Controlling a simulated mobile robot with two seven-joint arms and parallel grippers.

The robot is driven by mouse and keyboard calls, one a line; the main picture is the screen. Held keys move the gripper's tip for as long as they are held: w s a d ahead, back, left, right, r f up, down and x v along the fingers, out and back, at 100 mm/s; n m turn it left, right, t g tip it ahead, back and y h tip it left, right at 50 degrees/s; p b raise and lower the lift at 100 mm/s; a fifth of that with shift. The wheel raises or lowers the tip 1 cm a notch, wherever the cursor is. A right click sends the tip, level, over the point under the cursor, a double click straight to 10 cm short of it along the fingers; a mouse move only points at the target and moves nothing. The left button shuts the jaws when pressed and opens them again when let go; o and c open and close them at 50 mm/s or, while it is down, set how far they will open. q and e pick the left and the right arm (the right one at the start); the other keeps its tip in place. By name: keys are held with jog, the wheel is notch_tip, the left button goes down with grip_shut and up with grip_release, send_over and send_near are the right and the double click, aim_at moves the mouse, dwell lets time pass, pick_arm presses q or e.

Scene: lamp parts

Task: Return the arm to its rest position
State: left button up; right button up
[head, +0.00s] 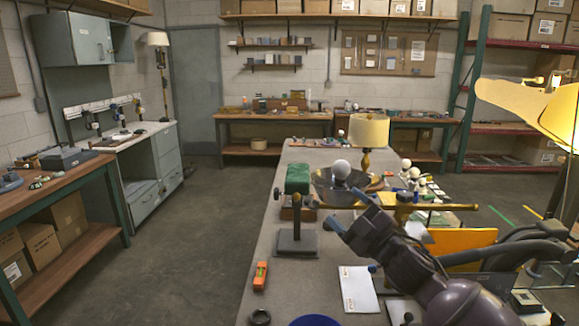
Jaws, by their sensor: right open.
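My right arm comes in from the lower right over the grey workbench (262,235). My right gripper (343,208) is open at its upper-left end, and nothing shows held between its fingers. It is just in front of a dark bowl-shaped part (325,184) with a white bulb (341,168); whether it touches the bowl, I cannot tell. A brass-coloured bar (420,207) shows right beside the gripper. My left gripper is not in view.
A green block (297,178) and a black stand (296,240) are left of the gripper. A cream-shaded lamp (369,131) stands behind. An orange tool (260,276), white paper (357,289) and a blue bowl (314,321) lie in front. A yellow shade (535,108) is at right.

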jog(key=s+d+f+m+h, duration=0.3)
jog(key=f+m, duration=0.1)
jog(key=f, duration=0.3)
jog(key=s+d+f+m+h, duration=0.2)
jog(key=d+f+m+h, duration=0.15)
jog(key=f, duration=0.25)
jog(key=s+d+f+m+g+h, duration=0.2)
jog(key=s+d+f+m, duration=0.1)
jog(key=s+f, duration=0.5)
jog(key=s+d+f+m+g+h, duration=0.1)
jog(key=s+d+f+m+g, duration=0.1)
jog(key=s+f, duration=0.6)
jog(key=s+d+f+m+g+h, duration=0.2)
jog(key=s+d+f+m, duration=0.2)
jog(key=s+f, duration=0.5)
jog(key=shift+s+h, duration=0.35)
jog(key=shift+s, duration=0.9)
